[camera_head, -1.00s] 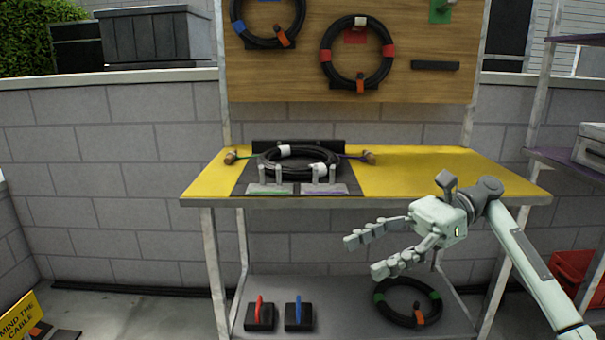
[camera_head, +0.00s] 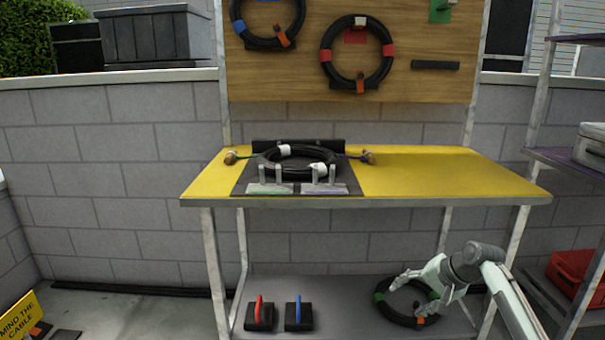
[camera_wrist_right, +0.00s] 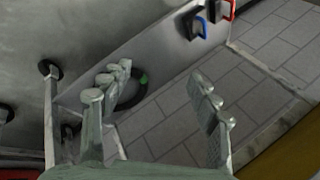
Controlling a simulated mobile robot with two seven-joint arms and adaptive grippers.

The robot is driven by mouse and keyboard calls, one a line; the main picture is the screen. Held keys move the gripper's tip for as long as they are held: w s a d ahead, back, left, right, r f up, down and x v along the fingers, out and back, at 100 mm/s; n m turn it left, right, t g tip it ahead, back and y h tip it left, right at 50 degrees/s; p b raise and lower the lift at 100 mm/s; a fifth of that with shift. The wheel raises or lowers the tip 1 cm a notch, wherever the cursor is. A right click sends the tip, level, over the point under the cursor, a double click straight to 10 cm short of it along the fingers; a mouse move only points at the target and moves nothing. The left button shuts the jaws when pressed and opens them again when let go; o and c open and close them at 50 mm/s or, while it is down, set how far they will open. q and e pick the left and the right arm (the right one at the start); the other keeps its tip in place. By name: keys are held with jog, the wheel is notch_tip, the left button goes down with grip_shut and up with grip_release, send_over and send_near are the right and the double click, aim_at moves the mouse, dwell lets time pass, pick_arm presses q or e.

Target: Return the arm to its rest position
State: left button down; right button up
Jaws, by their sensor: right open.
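My right gripper (camera_head: 411,296) is low at the right of the head view, in front of the lower shelf. Its fingers are spread and nothing is between them, as the right wrist view (camera_wrist_right: 160,85) also shows. In the head view it overlaps a black cable coil with green and orange bands (camera_head: 384,304) on the lower shelf and hides part of it. I cannot tell whether they touch. In the wrist view, part of this coil (camera_wrist_right: 134,90) shows behind the left-hand finger. My left gripper is out of view.
The yellow workbench (camera_head: 430,172) holds a black coil with white bands (camera_head: 262,166) in a stand. Red-handled (camera_head: 259,315) and blue-handled (camera_head: 299,316) black blocks sit on the lower shelf (camera_head: 345,300). Coils hang on the wooden board (camera_head: 300,85). A red crate (camera_head: 575,270) stands at right.

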jog(key=w+d+r+n+t+h, duration=0.1)
jog(key=w+d+n+h, duration=0.1)
jog(key=d+n+h, duration=0.35)
jog(key=w+d+r+n+t+h, duration=0.1)
jog(key=w+d+n+t+h, duration=0.15)
jog(key=d, duration=0.65)
jog(key=s+a+f+n+g+y, duration=0.15)
jog(key=s+a+f, duration=0.25)
jog(key=s+f, duration=0.55)
jog(key=s+a+f+g, duration=0.2)
jog(key=s+a+f, duration=0.2)
jog(key=s+f, duration=0.6)
jog(key=s+a+f+g, duration=0.1)
jog(key=s+a+f, duration=0.1)
jog(key=s, duration=0.9)
jog(key=s+a+f+g+y, duration=0.1)
jog(key=s+a+f, duration=0.2)
jog(key=s, duration=0.8)
jog(key=shift+s+a+f+g, duration=0.3)
jog(key=shift+s+a+f, duration=0.1)
jog(key=shift+f, duration=0.25)
